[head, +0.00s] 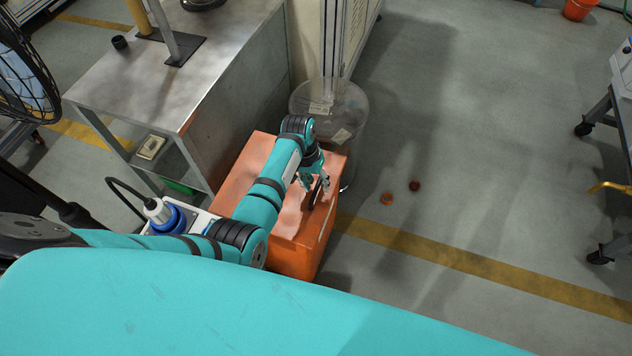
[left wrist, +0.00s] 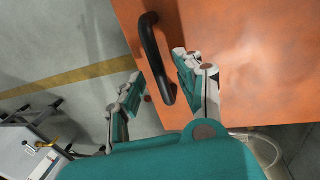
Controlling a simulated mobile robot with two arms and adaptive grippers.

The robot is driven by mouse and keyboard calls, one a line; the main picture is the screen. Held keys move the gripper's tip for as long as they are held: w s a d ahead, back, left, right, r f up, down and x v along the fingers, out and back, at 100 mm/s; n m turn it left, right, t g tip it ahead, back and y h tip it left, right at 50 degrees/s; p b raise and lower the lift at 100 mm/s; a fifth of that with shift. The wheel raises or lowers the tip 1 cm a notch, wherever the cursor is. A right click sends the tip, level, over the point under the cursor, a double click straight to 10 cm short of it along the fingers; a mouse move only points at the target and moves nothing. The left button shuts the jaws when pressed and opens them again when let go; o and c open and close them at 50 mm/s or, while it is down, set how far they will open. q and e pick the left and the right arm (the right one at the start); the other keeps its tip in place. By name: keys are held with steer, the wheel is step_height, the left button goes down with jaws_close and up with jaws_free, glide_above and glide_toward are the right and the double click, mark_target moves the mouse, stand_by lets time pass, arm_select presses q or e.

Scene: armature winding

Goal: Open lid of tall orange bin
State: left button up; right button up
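The orange bin (head: 295,262) stands below my left arm, its flat lid (head: 250,165) lying closed on top. The lid also fills the upper right of the left wrist view (left wrist: 240,60). A black curved handle (left wrist: 153,58) is fixed near the lid's edge; it shows as a dark bar (head: 315,192) in the head view. My left gripper (head: 314,184) is over the lid at the handle. In the left wrist view its fingers (left wrist: 158,83) are spread, with the handle's near end between them; I see no clear contact. My right gripper is out of view.
A metal workbench (head: 135,80) stands left of the bin. A clear round container (head: 345,100) is just behind it. An orange ring (head: 387,199) and a dark red piece (head: 414,186) lie on the floor. The floor to the right is mostly free.

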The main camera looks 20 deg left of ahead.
arm_select(q)
jaws_close()
stand_by(0.5)
